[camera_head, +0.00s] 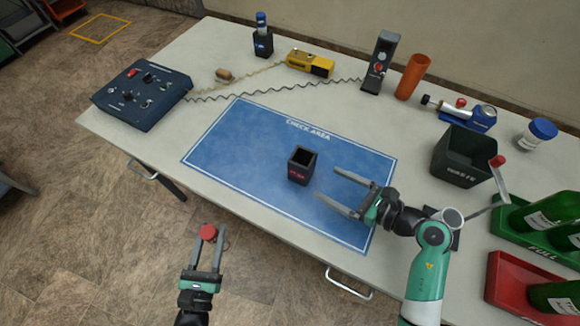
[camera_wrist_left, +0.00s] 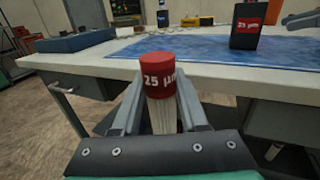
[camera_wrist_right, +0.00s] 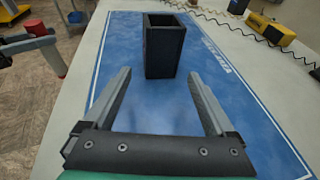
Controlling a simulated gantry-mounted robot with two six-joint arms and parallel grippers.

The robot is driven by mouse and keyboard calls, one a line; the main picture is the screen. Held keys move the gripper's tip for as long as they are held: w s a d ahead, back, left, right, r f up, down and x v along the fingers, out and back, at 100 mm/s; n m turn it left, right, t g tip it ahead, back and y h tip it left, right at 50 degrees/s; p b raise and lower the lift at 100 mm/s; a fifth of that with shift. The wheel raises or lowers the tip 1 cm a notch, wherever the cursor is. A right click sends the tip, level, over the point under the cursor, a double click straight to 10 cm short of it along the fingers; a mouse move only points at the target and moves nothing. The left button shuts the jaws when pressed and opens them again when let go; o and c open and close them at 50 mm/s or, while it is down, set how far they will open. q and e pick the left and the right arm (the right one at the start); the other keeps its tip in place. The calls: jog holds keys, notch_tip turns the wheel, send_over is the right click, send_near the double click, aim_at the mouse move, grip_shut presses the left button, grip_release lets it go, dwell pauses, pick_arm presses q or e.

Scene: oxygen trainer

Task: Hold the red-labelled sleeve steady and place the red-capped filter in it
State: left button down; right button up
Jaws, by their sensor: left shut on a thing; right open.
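The red-labelled sleeve (camera_head: 301,165) is a dark square open-topped box standing upright on the blue check-area mat (camera_head: 240,150). It also shows in the left wrist view (camera_wrist_left: 252,25) and, seemingly empty, in the right wrist view (camera_wrist_right: 164,48). My left gripper (camera_head: 206,250) is shut on the red-capped filter (camera_head: 208,232), in front of the table's near edge. In the left wrist view the filter (camera_wrist_left: 158,85) is upright, with "25 µm" on its cap and a pale body between the fingers. My right gripper (camera_head: 340,190) is open over the mat, its fingers pointing at the sleeve, not touching it.
A dark waste bin (camera_head: 462,157) stands right of the mat. A blue control box (camera_head: 143,92) is at the left. A blue-capped item in a holder (camera_head: 262,38), a yellow device (camera_head: 310,63) and an orange tube (camera_head: 412,77) line the back. Green bottles lie at the right.

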aim_at(311, 174)
pick_arm(q)
notch_tip(311, 174, down, 5)
jog(key=b, duration=0.4)
jog(key=shift+f+b, duration=0.1)
jog(key=shift+b, duration=0.2)
pick_arm(e)
jog(key=x, duration=0.8)
jog(key=shift+f, duration=0.15)
pick_arm(q)
jog(key=shift+f, duration=0.15)
pick_arm(e)
jog(key=shift+w+a, duration=0.3)
jog(key=shift+a, duration=0.1)
